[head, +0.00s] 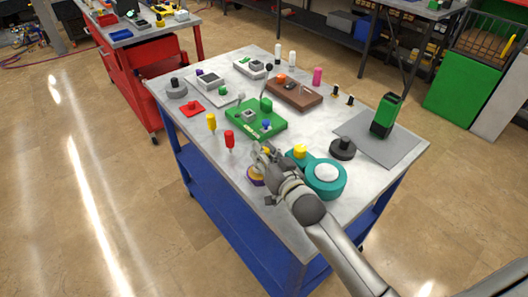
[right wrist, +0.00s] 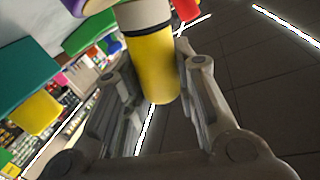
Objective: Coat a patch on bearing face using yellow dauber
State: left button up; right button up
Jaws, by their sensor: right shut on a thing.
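My right gripper (head: 266,158) reaches in from the lower right, over the near edge of the table. No coated patch can be made out. My left gripper is not in view.
A teal housing with a white disc (head: 326,174) and yellow knob (head: 300,151) stands right of the gripper. Red (head: 229,139) and yellow (head: 211,121) upright tools stand to its left.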

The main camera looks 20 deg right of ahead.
jog(key=shift+r+p, duration=2.9)
jog(key=shift+r, duration=0.4)
jog(key=shift+f, duration=0.1)
